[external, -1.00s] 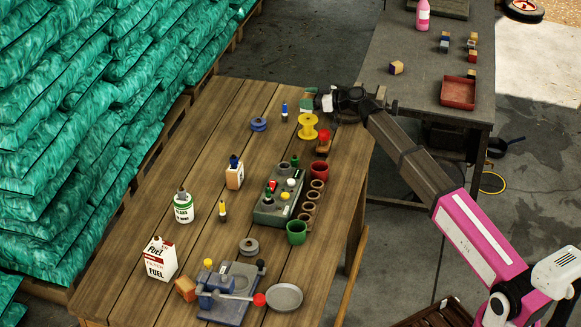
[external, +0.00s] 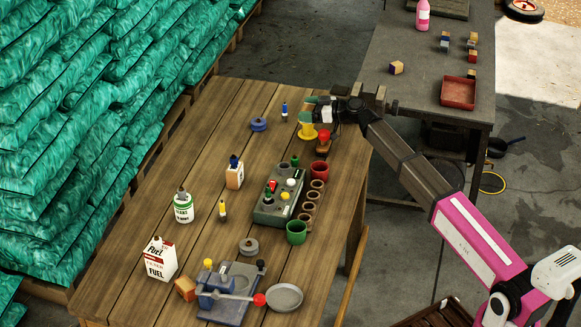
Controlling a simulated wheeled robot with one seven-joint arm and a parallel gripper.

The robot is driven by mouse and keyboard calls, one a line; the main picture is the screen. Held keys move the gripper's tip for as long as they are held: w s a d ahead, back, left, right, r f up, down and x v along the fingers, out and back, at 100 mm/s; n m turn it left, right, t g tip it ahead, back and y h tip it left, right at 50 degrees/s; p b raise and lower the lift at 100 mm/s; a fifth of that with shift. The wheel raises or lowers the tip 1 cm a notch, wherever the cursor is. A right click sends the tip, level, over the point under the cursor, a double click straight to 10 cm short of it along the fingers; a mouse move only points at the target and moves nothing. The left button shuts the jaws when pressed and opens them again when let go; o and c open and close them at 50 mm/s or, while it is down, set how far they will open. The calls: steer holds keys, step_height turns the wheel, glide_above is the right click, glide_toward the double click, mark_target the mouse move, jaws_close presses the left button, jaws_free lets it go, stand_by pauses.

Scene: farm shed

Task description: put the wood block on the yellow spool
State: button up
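The yellow spool (external: 307,132) stands upright near the far right part of the wooden table, its upper part partly covered by my gripper. My gripper (external: 318,107) is low over the spool, pointing left. A small green and tan piece (external: 310,101) shows at its tip; I cannot tell whether this is a held block or part of the fingers. The finger gap is hidden.
Close to the spool are a red-knobbed brown item (external: 322,147), a blue spool (external: 259,124) and a red cup (external: 319,171). A control box (external: 279,199) and green cup (external: 296,232) stand nearer. The table's far left is clear. Another table (external: 425,100) stands behind.

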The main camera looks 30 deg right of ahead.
steer(key=shift+s+d+r, duration=0.15)
steer(key=shift+s+d, duration=0.05)
steer(key=shift+s, duration=0.05)
steer(key=v, duration=1.1)
steer(key=shift+s+d, duration=0.15)
steer(key=s+d+f+m+g+h, duration=0.2)
steer(key=s+d+f+h, duration=0.4)
steer(key=s+d+f, duration=0.75)
steer(key=s+a+f+m+g+h, duration=0.1)
steer(key=s+a+f+m+g, duration=0.1)
steer(key=s+f, duration=0.5)
steer(key=s+a+f+m+g+h, duration=0.2)
steer(key=s+a+f+g, duration=0.2)
steer(key=s+f, duration=0.4)
steer(key=s+a+f+m+g+h, duration=0.2)
steer(key=s+f, duration=0.6)
steer(key=f, duration=0.8)
steer(key=shift+a+f+m+g, duration=0.4)
steer(key=shift+a+g, duration=0.1)
steer(key=shift+g, duration=0.1)
